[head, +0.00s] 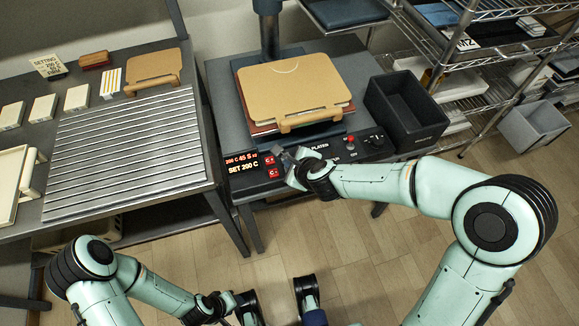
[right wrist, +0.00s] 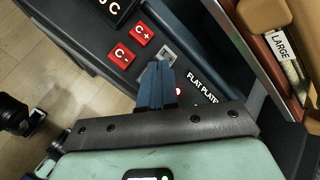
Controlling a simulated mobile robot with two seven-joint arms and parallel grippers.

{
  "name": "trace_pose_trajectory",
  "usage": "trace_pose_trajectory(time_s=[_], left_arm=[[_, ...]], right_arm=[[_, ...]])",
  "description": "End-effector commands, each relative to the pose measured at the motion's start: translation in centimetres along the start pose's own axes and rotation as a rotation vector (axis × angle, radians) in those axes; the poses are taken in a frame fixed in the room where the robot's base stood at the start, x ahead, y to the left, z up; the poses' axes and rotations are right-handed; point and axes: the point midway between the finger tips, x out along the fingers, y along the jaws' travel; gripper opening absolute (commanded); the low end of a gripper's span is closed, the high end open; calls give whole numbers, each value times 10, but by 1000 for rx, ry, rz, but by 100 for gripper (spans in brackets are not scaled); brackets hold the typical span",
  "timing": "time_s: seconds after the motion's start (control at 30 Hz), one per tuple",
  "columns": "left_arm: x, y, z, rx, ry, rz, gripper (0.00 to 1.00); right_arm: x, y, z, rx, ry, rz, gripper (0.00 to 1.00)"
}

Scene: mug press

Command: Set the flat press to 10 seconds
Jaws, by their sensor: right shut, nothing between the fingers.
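The flat press (head: 296,85) stands on the right-hand bench with a tan pad on top. Its front panel has a lit display (head: 243,163) reading about "200 C 45 S" over "SET 200 C". Red C+ and C- buttons sit beside it; the C+ button (right wrist: 143,35) and C- button (right wrist: 121,56) show clearly in the right wrist view. My right gripper (head: 292,155) is shut and empty, over the panel just right of the C+ button; its fingertips (right wrist: 158,68) hide part of the panel. My left gripper (head: 225,305) is low, away from the press; its jaws are unclear.
A red button (head: 351,139) and a black knob (head: 376,141) sit at the panel's right. A dark bin (head: 405,108) stands right of the press. A slatted rack (head: 125,150) is on the left bench. Wire shelves (head: 480,50) stand at right.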

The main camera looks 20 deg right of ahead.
Motion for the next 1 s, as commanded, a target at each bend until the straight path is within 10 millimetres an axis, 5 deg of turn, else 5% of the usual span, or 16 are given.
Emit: trace_pose_trajectory(time_s=[1.0], left_arm=[[10,-4,-1,-2,-2,-3,43]], right_arm=[[7,5,-5,0,0,0,0]])
